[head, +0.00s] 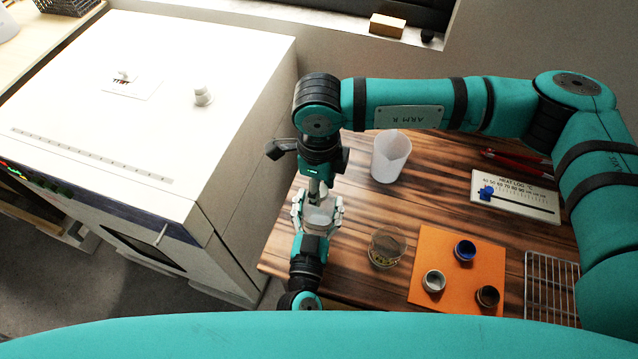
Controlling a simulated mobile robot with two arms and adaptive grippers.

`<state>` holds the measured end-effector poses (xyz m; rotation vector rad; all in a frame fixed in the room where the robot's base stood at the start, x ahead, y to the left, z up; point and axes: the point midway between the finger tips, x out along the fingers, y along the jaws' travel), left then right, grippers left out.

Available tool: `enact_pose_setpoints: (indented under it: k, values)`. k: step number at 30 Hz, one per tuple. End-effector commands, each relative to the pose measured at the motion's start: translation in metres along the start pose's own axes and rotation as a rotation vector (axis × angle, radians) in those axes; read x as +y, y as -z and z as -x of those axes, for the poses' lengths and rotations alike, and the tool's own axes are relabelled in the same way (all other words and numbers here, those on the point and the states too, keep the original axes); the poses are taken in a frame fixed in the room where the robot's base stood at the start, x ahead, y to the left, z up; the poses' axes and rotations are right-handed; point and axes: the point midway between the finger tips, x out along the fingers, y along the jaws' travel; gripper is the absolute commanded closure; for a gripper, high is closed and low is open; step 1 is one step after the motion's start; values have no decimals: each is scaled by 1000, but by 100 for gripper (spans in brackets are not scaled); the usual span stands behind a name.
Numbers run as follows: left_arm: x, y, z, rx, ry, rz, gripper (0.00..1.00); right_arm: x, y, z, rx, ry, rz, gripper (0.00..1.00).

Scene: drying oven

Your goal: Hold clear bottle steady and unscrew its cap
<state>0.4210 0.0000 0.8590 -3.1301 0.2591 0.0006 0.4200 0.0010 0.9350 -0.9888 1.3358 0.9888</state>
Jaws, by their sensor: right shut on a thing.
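My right gripper (318,190) comes down from above at the left part of the wooden table. It is shut at the top of the clear bottle, where the cap is; the cap is mostly hidden by the fingers. The clear bottle (318,219) is pale and small, and seems upright. My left gripper (318,211) comes up from the lower edge, with its silver fingers on either side of the bottle, close against it. The bottle's base is hidden by the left gripper, so I cannot tell whether it touches the table.
A white drying oven (150,110) stands left. On the table (440,180) are a translucent beaker (390,158), a glass dish (387,250), an orange mat (425,262) with small cups, a wire rack (550,285), a heat log card (520,196) and red pens (515,158).

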Motion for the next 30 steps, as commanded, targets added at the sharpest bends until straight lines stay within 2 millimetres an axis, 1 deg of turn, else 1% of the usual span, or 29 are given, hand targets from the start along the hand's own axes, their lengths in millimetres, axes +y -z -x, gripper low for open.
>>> enact_pose_setpoints:
  k: [7, 24, 30]
  values:
    - [0, 0, 0, 0, 0, 0, 100, 0, 0, 3, -1, 0, 0, 100]
    - [0, 0, 0, 0, 0, 0, 100, 0, 0, 22, 0, 0, -1, 100]
    - [0, 0, 0, 0, 0, 0, 100, 0, 0, 22, 0, 0, -1, 100]
